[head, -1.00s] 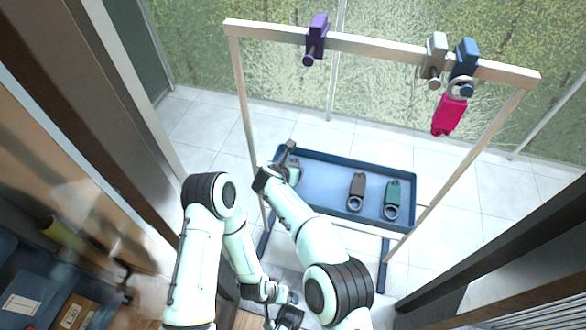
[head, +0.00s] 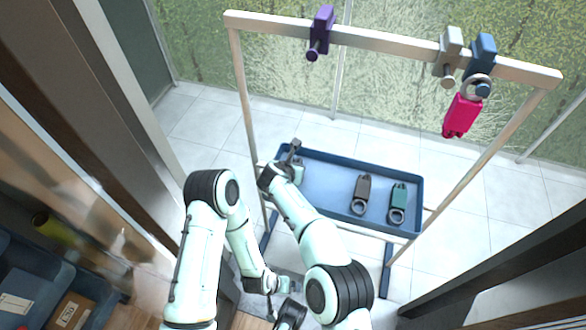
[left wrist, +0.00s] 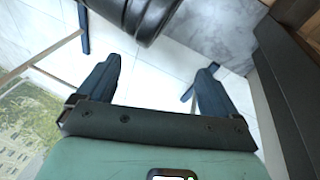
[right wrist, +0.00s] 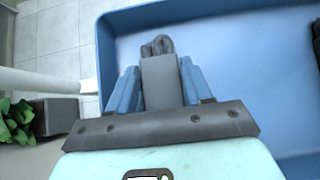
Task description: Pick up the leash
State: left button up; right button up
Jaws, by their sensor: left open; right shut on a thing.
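My right gripper (right wrist: 158,85) is shut on a grey block with dark loops (right wrist: 160,75) at its far end, which may be the leash. In the head view my right gripper (head: 287,162) is at the left end of the blue tray (head: 345,156), with the grey piece (head: 295,147) beyond its fingers. I cannot tell whether the piece touches the tray. My left gripper (left wrist: 157,82) is open and empty, with pale floor between its fingers. In the head view it is low, near the bottom middle.
A grey-brown tag with a ring (head: 361,194) and a teal one (head: 398,202) lie in the tray. A wooden rack (head: 390,42) carries purple (head: 321,32), grey (head: 449,55) and blue (head: 482,54) hooks. A pink tag (head: 462,115) hangs from the blue hook.

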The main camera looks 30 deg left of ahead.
pick_arm(q)
jog(key=s+d+r+g+h+p, duration=0.1)
jog(key=s+d+r+g+p, duration=0.2)
jog(key=s+r+p, duration=0.3)
jog(key=s+d+r, duration=0.1)
jog(key=s, duration=0.3)
jog(key=shift+d+r+m+h, duration=0.25)
jog(key=shift+d+m+h, duration=0.05)
jog(key=shift+d+m, duration=0.1)
pick_arm(e)
notch_tip(320, 180, up, 20)
